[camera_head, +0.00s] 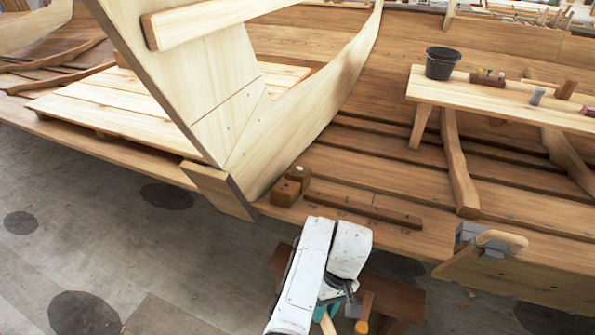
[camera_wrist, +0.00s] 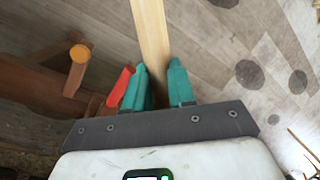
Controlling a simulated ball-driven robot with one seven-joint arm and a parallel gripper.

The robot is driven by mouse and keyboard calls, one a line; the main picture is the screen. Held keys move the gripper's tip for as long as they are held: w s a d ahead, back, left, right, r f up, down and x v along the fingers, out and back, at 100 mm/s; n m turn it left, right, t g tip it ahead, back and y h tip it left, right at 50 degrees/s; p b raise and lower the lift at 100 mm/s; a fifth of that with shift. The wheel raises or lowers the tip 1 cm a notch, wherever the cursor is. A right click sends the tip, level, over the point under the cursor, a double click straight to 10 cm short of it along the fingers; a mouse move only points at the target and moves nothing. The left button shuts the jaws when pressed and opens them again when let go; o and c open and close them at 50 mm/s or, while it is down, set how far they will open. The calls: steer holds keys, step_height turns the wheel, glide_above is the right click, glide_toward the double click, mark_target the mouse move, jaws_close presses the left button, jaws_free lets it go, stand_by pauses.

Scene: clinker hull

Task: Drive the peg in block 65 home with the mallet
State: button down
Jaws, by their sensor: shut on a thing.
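My gripper (camera_wrist: 159,70) is shut on a long pale wooden handle (camera_wrist: 150,28), which runs out of the top of the wrist view. The handle's far end is hidden, so I cannot confirm a mallet head. In the head view the gripper (camera_head: 327,308) points down at the lower middle, beside a brown bench, and a bit of pale handle (camera_head: 327,324) shows. A small dark wooden block (camera_head: 298,176) with a pale round peg top (camera_head: 300,168) sits on the hull plank, above and left of the gripper. Its number is not readable.
A long dark wooden bar (camera_head: 365,208) lies beside the block. The brown bench (camera_head: 400,296) holds orange-ended tools and a red one (camera_wrist: 121,84). A pale plank table (camera_head: 500,98) carries a black bucket (camera_head: 441,63). Open floor (camera_head: 110,245) lies at left.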

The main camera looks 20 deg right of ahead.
steer(key=p+v, duration=0.4)
steer(key=v, duration=0.1)
steer(key=shift+w+a+p, duration=0.15)
steer(key=shift+a+p, duration=0.15)
steer(key=shift+p, duration=0.05)
